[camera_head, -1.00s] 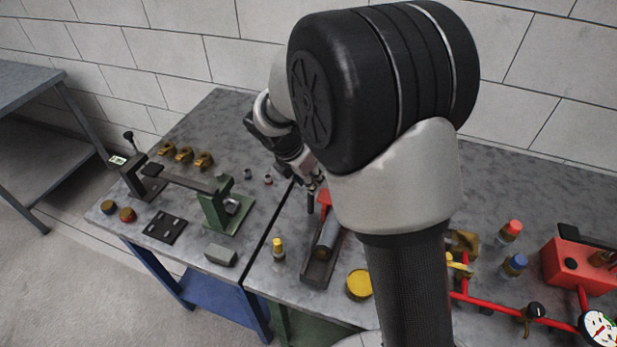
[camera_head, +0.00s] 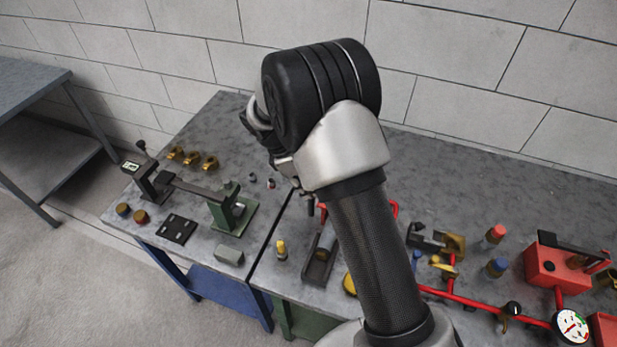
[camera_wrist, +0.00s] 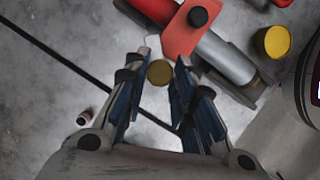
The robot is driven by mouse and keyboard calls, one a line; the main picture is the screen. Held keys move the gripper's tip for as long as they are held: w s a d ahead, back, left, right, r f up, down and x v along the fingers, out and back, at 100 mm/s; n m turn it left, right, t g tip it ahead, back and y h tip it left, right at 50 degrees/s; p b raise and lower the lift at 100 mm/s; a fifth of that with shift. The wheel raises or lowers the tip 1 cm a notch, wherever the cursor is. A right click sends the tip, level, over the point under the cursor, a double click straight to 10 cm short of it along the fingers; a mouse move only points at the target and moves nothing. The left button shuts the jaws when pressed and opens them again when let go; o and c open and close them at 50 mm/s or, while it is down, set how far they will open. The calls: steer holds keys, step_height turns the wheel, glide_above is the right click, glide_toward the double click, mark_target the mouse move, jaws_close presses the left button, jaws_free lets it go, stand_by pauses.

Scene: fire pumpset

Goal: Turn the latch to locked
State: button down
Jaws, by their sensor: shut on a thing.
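My gripper (camera_wrist: 162,60) has its two blue-padded fingers either side of a small round dull-yellow thing (camera_wrist: 160,73) in the wrist view. It is shut on that thing; what the thing belongs to cannot be told. In the head view my arm hides most of the gripper. No part is plainly marked as the latch. A black upright lever with a ball knob (camera_head: 141,146) stands by a small label plate (camera_head: 131,165) on the left bench. A red plate with a black knob (camera_wrist: 198,17) lies beyond the fingers in the wrist view.
Brass fittings (camera_head: 192,159), a green bracket (camera_head: 229,209) and a grey block (camera_head: 230,256) stand left. Red pipes (camera_head: 455,298) and a gauge (camera_head: 572,326) are right.

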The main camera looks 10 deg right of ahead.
steer(key=m+g+p, duration=0.1)
steer(key=m, duration=0.1)
steer(key=m+p, duration=0.1)
steer(key=m, duration=0.1)
steer(key=shift+w+d+m+g+y, duration=0.1)
steer(key=shift+w+m+g+y, duration=0.1)
steer(key=shift+m+g+y, duration=0.15)
steer(key=m+g+y+p, duration=0.1)
steer(key=m, duration=0.3)
steer(key=shift+w+p, duration=0.1)
steer(key=shift+p, duration=0.3)
steer(key=shift+d+m, duration=0.1)
steer(key=shift+m, duration=0.15)
steer(key=c, duration=1.3)
jaws_free()
steer(key=shift+c, duration=0.2)
